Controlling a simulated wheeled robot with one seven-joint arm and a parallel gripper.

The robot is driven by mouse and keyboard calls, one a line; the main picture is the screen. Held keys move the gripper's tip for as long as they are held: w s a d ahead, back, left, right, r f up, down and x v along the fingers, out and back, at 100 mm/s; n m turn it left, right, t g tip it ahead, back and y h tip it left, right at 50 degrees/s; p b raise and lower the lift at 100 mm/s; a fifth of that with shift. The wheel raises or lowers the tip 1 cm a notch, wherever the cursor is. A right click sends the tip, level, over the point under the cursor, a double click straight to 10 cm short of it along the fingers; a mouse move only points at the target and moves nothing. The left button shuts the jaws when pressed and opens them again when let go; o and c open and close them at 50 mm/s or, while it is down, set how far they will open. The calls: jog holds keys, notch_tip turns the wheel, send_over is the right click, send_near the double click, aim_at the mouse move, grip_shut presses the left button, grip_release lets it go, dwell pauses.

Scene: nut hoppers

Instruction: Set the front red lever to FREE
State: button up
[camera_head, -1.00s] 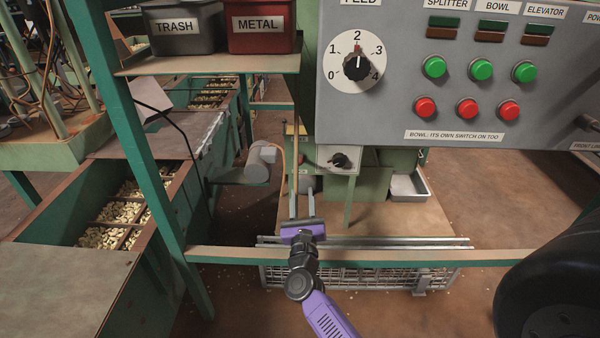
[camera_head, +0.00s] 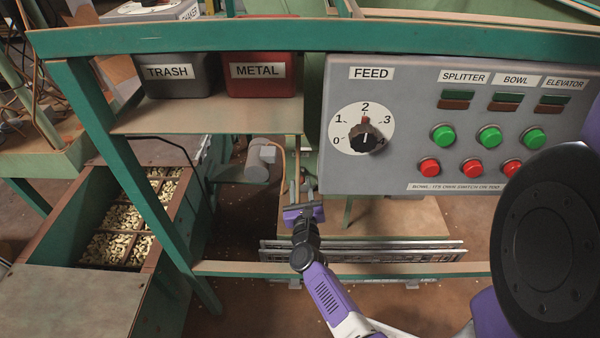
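No red lever shows in the head view. My gripper (camera_head: 304,198) is low in the middle, below the grey control panel (camera_head: 350,183) and pointing away from the camera. Its two fingers look apart with nothing between them, though they are small against the machinery behind. The lower right of the panel, where a label starting "FRONT" showed earlier, is hidden behind a dark round part of my own body.
The panel has a FEED dial (camera_head: 366,138) and green and red buttons. A grey TRASH bin (camera_head: 180,88) and a red METAL bin (camera_head: 258,90) stand on a shelf (camera_head: 210,118). A nut hopper (camera_head: 70,205) is at left.

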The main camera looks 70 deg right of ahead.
jog(key=shift+x, duration=2.35)
jog(key=shift+c, duration=0.4)
